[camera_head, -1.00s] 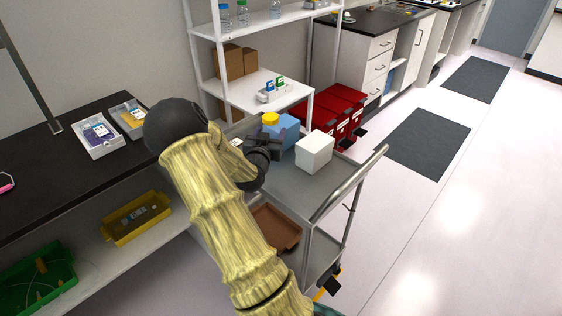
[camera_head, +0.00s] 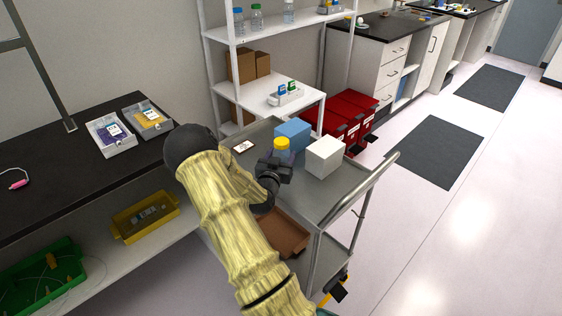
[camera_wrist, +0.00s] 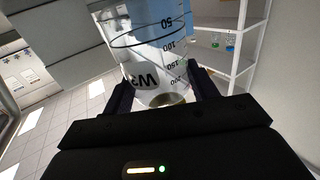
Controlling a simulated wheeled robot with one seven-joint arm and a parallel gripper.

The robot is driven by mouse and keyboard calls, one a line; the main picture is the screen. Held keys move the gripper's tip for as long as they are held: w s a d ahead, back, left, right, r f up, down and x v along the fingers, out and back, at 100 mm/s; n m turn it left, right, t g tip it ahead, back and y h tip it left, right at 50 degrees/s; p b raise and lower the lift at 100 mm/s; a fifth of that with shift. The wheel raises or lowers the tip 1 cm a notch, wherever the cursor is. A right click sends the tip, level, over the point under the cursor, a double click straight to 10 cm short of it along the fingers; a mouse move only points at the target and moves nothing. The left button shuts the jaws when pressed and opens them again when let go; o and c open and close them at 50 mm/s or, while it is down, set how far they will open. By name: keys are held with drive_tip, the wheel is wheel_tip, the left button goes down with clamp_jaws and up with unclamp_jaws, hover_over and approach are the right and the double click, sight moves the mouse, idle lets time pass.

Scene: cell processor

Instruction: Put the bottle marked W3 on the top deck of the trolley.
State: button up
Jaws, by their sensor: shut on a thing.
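The clear bottle marked W3 (camera_wrist: 152,62) is between my fingers in the wrist view, with its W3 label and volume marks showing. Its yellow cap (camera_head: 282,143) shows above my gripper in the head view. My gripper (camera_head: 274,166) is shut on the bottle; its two dark fingers also show in the wrist view (camera_wrist: 160,95). The gripper and bottle are over the grey top deck of the trolley (camera_head: 330,191), left of the white box. The bottle's lower part is hidden in the head view, so I cannot tell whether it touches the deck.
On the deck are a white box (camera_head: 325,157), a blue box (camera_head: 293,133) behind the bottle and a small white card (camera_head: 243,146) at the back left. A handle rail (camera_head: 362,190) runs along the right. The front right of the deck is bare. Shelving (camera_head: 290,105) stands behind.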

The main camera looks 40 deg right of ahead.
drive_tip(key=shift+f, duration=1.1)
drive_tip(key=shift+f, duration=0.15)
drive_tip(key=o, duration=1.4)
drive_tip(key=b+v, duration=0.1)
drive_tip(key=v, duration=1.1)
